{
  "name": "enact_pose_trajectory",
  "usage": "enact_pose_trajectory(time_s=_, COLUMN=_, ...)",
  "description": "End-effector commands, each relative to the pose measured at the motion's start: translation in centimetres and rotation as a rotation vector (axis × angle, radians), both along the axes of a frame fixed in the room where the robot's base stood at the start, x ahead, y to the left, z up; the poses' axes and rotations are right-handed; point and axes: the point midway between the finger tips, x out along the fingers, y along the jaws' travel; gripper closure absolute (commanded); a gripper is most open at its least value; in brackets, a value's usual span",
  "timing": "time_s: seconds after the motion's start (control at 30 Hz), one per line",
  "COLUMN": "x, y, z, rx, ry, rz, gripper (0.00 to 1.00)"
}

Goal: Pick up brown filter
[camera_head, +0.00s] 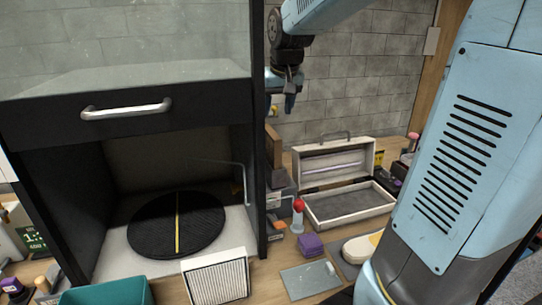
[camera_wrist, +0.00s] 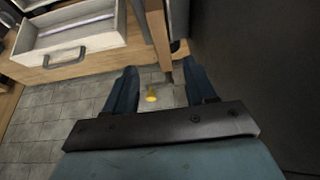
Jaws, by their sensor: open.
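My gripper (camera_head: 289,103) hangs just right of the black cabinet, high above the table and in front of the brick wall. In the wrist view its two fingers (camera_wrist: 161,88) are apart with nothing held between them. A brown upright slab (camera_head: 273,146) stands on the table beside the cabinet, below my gripper and partly hidden. A brown narrow upright piece (camera_wrist: 158,35) shows beyond the fingertips in the wrist view. I cannot tell whether either is the brown filter. A white-framed pleated filter (camera_head: 216,279) leans at the cabinet's front.
The black cabinet (camera_head: 258,130) stands close to my gripper and holds a round black turntable (camera_head: 177,224). An open white case (camera_head: 349,204) lies to the right. A red-topped bottle (camera_head: 298,215), purple block (camera_head: 311,246), grey plate (camera_head: 310,279) and teal bin (camera_head: 108,292) are nearby.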

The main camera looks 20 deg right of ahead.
Motion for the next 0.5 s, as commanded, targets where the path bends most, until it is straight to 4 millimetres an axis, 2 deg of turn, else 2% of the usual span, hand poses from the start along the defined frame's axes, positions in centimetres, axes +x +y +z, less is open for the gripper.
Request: enact_pose_trajectory(time_s=0.5, x=2.9, y=0.1, z=-7.0, rx=0.0, ry=0.002, rz=0.001, gripper=0.45)
